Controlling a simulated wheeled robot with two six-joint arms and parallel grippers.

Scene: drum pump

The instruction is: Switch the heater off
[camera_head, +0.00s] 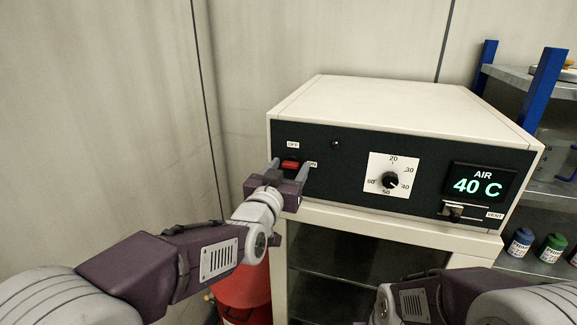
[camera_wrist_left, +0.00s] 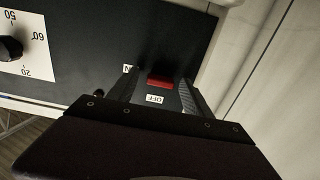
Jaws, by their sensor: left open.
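The heater (camera_head: 400,100) is a cream box with a dark front panel, on a cream cabinet. Its red switch (camera_head: 290,164) is at the panel's left, with an OFF label (camera_head: 293,144) above it and an ON label partly hidden by a finger. My left gripper (camera_head: 289,167) is open, one finger on each side of the switch, close to the panel. The wrist view shows the red switch (camera_wrist_left: 160,82) between the fingers, with the OFF label (camera_wrist_left: 155,99) below it. I cannot tell whether the fingers touch the switch. My right gripper is not in view.
A dark round lamp (camera_head: 336,144), a dial (camera_head: 390,181), a display (camera_head: 479,184) reading AIR 40 C and a vent slider (camera_head: 455,213) are on the panel. A red drum (camera_head: 243,292) stands below left. A shelf with bottles (camera_head: 520,242) is at the right.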

